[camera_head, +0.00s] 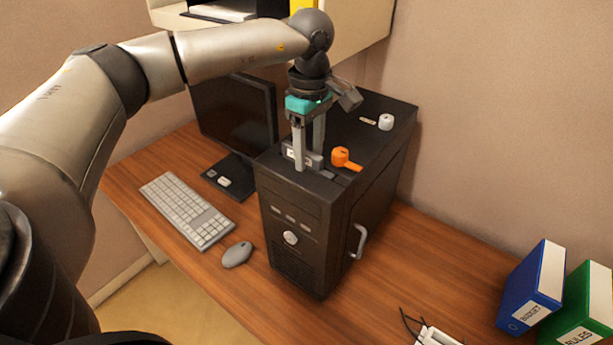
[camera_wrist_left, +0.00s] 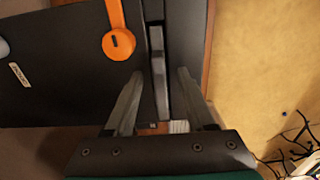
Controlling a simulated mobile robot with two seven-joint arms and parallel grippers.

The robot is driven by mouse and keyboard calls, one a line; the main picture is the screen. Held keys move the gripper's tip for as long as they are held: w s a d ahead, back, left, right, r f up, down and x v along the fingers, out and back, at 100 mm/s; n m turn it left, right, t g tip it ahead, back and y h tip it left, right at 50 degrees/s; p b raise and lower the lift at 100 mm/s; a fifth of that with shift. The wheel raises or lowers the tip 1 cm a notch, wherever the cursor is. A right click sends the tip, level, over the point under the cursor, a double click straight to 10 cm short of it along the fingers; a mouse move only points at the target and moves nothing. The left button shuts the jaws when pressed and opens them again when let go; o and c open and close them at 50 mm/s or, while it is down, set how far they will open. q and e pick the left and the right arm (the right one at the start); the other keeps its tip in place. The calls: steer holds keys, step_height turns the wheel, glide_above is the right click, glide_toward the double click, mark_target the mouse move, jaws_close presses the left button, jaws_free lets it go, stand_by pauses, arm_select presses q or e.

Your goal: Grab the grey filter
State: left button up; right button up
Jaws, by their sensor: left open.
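The grey filter (camera_head: 314,160) is a thin slab standing in a slot on top of the black computer case (camera_head: 383,150). In the left wrist view the filter (camera_wrist_left: 158,62) runs lengthwise between my fingers. My left gripper (camera_head: 309,160) points down over the front part of the case top. It is open, with one finger on each side of the filter, as the left wrist view (camera_wrist_left: 160,75) shows. A small gap shows on each side there. The near finger hides part of the filter in the head view. My right gripper is not in view.
An orange knob with a lever (camera_head: 342,158) sits close beside the filter. A white knob (camera_head: 386,122) is further back on the case. A monitor (camera_head: 235,115), keyboard (camera_head: 187,208) and mouse (camera_head: 237,255) are to the left. Blue (camera_head: 532,287) and green (camera_head: 583,305) binders stand at right.

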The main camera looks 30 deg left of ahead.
arm_select(q)
jaws_close()
stand_by(0.3)
stand_by(1.1)
